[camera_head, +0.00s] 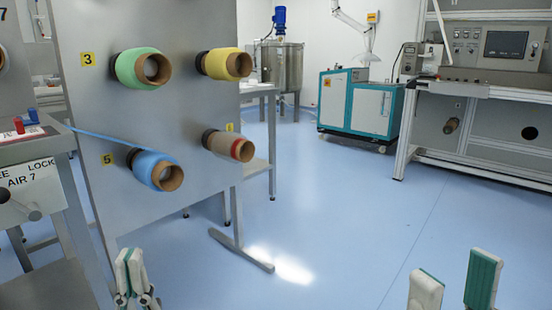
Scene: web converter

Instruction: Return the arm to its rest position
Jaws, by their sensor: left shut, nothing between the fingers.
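My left gripper (131,272) shows at the bottom left of the head view, pointing up. Its pale fingers with green pads are shut, with nothing between them. It appears in front of the lower part of the metal roll panel. My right gripper (455,283) shows at the bottom right. Its two fingers stand apart with green pads, open and empty, with blue floor behind it. The rest of both arms is out of view.
A grey panel (100,45) holds green (130,68), yellow (217,63), blue (150,167) and tan (217,142) rolls. Its foot (240,250) juts across the floor. A teal-white cabinet (345,105) and a control bench (480,90) stand behind. The middle floor (330,200) is clear.

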